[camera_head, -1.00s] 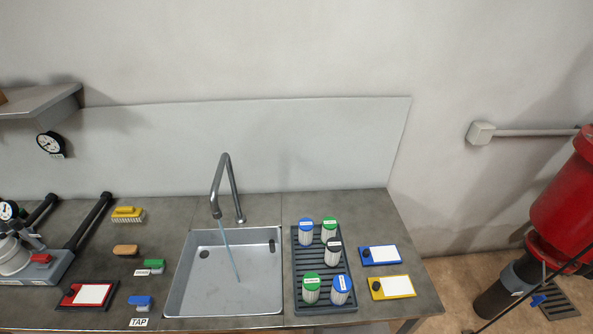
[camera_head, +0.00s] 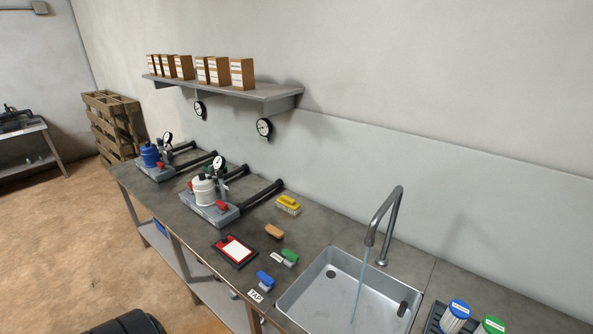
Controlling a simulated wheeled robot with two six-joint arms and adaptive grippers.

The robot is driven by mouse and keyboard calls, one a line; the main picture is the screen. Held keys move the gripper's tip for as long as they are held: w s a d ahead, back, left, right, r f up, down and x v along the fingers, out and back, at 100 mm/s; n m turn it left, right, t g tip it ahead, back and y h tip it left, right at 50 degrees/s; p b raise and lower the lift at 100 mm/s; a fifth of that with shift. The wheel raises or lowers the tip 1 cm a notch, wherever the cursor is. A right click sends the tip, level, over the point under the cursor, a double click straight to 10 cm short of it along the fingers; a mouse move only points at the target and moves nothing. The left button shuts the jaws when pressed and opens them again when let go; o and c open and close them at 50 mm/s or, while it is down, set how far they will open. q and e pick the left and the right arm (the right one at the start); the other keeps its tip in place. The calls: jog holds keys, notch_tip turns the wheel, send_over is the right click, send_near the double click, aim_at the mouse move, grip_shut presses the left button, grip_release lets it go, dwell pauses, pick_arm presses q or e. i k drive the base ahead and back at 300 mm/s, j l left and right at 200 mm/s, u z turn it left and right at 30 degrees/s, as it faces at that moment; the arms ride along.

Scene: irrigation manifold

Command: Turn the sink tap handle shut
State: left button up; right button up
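The sink tap (camera_head: 385,225) is a grey curved spout at the back of the metal sink (camera_head: 330,295). A thin stream of water (camera_head: 358,290) runs from it into the basin. A blue-topped piece (camera_head: 265,280) sits left of the sink, beside a white label reading TAP (camera_head: 255,296); I cannot tell for sure that it is the tap handle. A green-topped piece (camera_head: 290,257) with a small white label is just behind it.
A red board (camera_head: 235,250), an orange-brown block (camera_head: 274,232) and a yellow brush (camera_head: 288,204) lie left of the sink. Two filter units (camera_head: 210,200) (camera_head: 155,160) stand farther left. A shelf (camera_head: 225,90) with boxes hangs above. Open floor (camera_head: 75,240) lies left of the bench.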

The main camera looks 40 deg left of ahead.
aim_at(266, 280)
jog(key=u, duration=1.55)
